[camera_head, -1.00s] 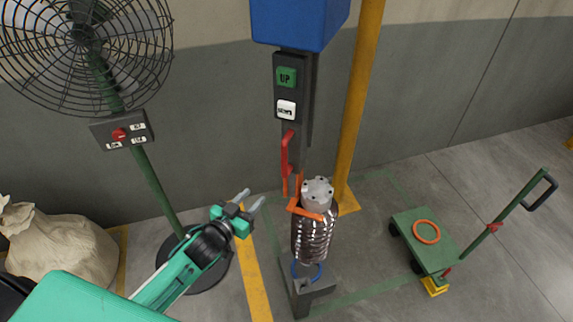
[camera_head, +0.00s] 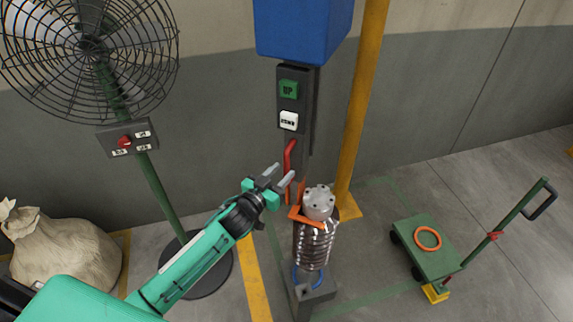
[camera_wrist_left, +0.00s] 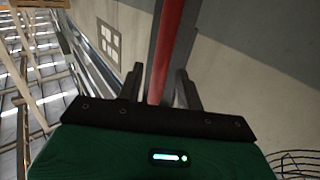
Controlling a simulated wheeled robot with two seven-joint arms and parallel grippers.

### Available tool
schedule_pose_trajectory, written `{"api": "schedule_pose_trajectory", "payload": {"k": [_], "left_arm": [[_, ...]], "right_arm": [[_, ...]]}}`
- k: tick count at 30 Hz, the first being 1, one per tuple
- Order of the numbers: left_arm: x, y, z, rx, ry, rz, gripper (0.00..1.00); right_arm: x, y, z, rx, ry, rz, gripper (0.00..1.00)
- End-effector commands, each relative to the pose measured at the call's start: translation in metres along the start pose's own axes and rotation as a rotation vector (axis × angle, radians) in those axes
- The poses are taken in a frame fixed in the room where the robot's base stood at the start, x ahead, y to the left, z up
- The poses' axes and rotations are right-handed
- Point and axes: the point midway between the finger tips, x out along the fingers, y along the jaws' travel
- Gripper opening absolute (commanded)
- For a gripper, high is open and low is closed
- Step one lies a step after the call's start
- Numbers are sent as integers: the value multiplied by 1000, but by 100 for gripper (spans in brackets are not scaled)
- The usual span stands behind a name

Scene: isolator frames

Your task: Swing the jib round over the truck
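The jib's hanging part shows in the head view as a blue housing (camera_head: 303,27) above a dark column with green UP and white DOWN buttons (camera_head: 289,105). A red handle (camera_head: 290,157) stands upright on the column. Below it, an orange clamp (camera_head: 310,219) is around a silver ribbed cylinder (camera_head: 314,243). The truck is a green platform cart (camera_head: 432,262) to the right, with an orange ring on it. My left gripper (camera_head: 283,177) is open beside the red handle. In the left wrist view the red bar (camera_wrist_left: 172,50) shows between its parted fingers; contact is unclear. My right gripper is out of view.
The cylinder hangs over a grey stand (camera_head: 312,291) with a blue ring. A yellow post (camera_head: 359,110) rises behind. A caged fan (camera_head: 90,50) and a sack (camera_head: 66,252) are at the left. Clear floor lies between stand and truck.

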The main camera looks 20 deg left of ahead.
Motion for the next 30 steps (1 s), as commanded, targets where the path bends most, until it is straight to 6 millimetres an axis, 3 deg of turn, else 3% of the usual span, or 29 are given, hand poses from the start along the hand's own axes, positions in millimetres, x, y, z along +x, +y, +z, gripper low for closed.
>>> {"api": "schedule_pose_trajectory", "payload": {"k": [6, 18, 19, 24, 30], "left_arm": [[26, 0, -1, 1, -1, -1, 37], [32, 0, 0, 0, -1, 0, 37], [32, 0, 0, 1, -1, 0, 35], [32, 0, 0, 1, -1, 0, 2], [32, 0, 0, 0, -1, -1, 0]], "right_arm": [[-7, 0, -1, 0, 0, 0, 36], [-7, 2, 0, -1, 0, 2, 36], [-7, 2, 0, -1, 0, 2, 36], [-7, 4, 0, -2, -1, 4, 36], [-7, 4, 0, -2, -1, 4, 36]]}}
